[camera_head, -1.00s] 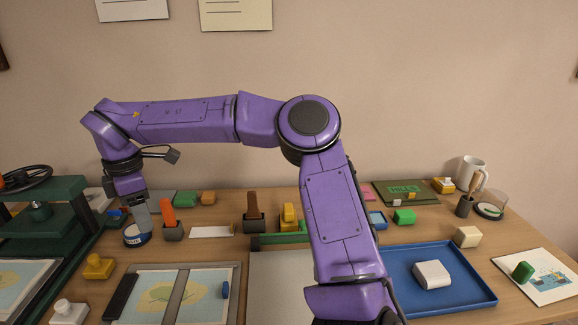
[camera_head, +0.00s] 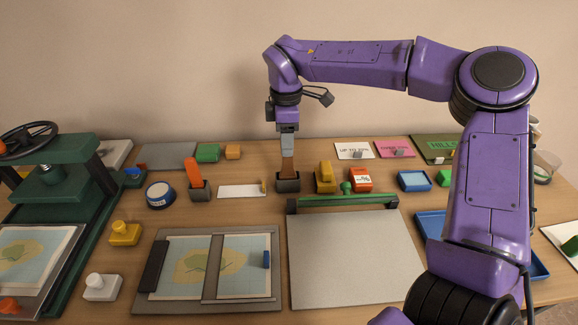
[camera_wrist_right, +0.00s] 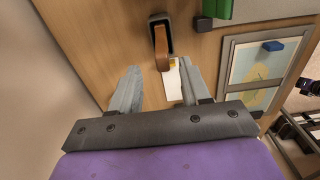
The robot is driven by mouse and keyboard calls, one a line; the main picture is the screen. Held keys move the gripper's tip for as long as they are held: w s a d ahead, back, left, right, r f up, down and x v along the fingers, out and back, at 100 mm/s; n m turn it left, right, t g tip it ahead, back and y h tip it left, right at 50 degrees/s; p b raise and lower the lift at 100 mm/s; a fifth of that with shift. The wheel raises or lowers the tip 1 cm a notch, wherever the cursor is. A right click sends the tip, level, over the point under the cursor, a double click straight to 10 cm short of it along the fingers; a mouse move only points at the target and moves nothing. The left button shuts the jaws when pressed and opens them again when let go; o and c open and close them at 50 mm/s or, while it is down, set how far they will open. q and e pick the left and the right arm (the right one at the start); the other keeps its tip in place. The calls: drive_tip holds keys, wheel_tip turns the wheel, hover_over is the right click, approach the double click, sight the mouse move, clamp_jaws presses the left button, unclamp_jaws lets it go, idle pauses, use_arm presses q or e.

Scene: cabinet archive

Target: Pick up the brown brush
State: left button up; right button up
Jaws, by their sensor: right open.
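The brown brush (camera_head: 287,168) stands upright in a small dark holder (camera_head: 288,185) at the back middle of the table. My right gripper (camera_head: 287,152) is above it, its fingers pointing down close to the top of the brush. In the right wrist view the brown brush (camera_wrist_right: 161,48) leans out of its dark holder (camera_wrist_right: 160,22), just beyond the fingertips of my right gripper (camera_wrist_right: 160,78). The fingers are apart with nothing between them. My left gripper is not in view.
An orange-handled tool (camera_head: 194,172) stands in a holder to the left. A white card (camera_head: 240,191) lies between them. A yellow block (camera_head: 325,177) and a red-and-white box (camera_head: 361,179) are close on the right. A green bar (camera_head: 345,200) lies in front.

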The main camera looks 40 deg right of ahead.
drive_tip(key=p, duration=0.2)
hover_over(288, 175)
drive_tip(key=f, duration=0.5)
drive_tip(key=shift+w+d+f, duration=0.15)
drive_tip(key=shift+w+d, duration=0.15)
drive_tip(key=shift+f, duration=0.2)
clamp_jaws()
drive_tip(key=shift+r, duration=0.1)
